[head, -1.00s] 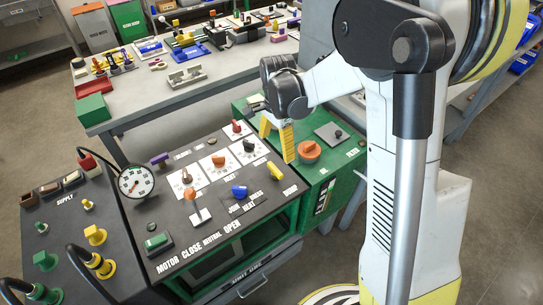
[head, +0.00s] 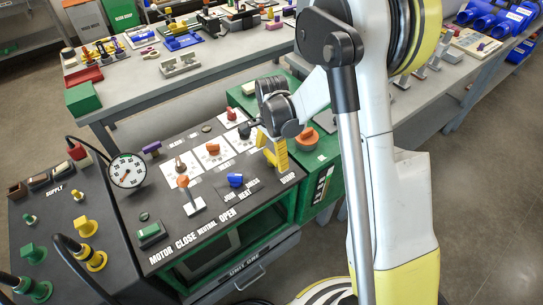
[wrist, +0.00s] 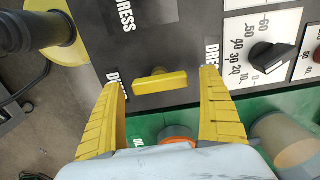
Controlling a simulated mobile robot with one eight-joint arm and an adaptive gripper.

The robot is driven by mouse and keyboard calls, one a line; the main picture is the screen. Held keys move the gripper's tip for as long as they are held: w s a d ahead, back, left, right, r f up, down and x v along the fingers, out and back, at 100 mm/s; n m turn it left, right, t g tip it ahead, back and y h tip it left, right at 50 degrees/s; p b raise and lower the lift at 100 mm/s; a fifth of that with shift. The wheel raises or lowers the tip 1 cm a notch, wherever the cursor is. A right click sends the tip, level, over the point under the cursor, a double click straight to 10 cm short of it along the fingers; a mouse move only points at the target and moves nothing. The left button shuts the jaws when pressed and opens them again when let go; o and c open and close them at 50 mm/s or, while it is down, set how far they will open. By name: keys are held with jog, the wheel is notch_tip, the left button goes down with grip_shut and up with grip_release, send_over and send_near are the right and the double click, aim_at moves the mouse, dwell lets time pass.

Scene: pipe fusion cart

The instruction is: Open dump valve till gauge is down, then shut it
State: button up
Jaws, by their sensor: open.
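The dump valve's yellow bar handle (wrist: 160,82) stands on the dark panel in the wrist view, beside a partly covered DUMP label. My gripper (wrist: 161,86) is open, with one yellow finger on each side of the handle and a gap on both sides. In the head view my gripper (head: 273,155) is over the right part of the panel by the DUMP label, and it hides the handle. The round white gauge (head: 127,171) stands at the panel's left edge; its needle is too small to read exactly.
An orange lever (head: 184,183) and a blue knob (head: 235,180) stand left of my gripper. A black dial knob (wrist: 274,57) is close to the right finger. An orange knob (head: 307,138) sits on the green cabinet behind. Hoses rise at the lower left.

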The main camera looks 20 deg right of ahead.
jog(key=c, duration=1.2)
jog(key=shift+n, duration=0.3)
jog(key=n, duration=0.3)
jog(key=shift+n+b, duration=0.3)
jog(key=shift+n, duration=0.1)
jog(key=n, duration=0.4)
jog(key=shift+n, duration=0.3)
jog(key=n, duration=0.4)
jog(key=shift+b, duration=0.4)
jog(key=shift+n, duration=2.4)
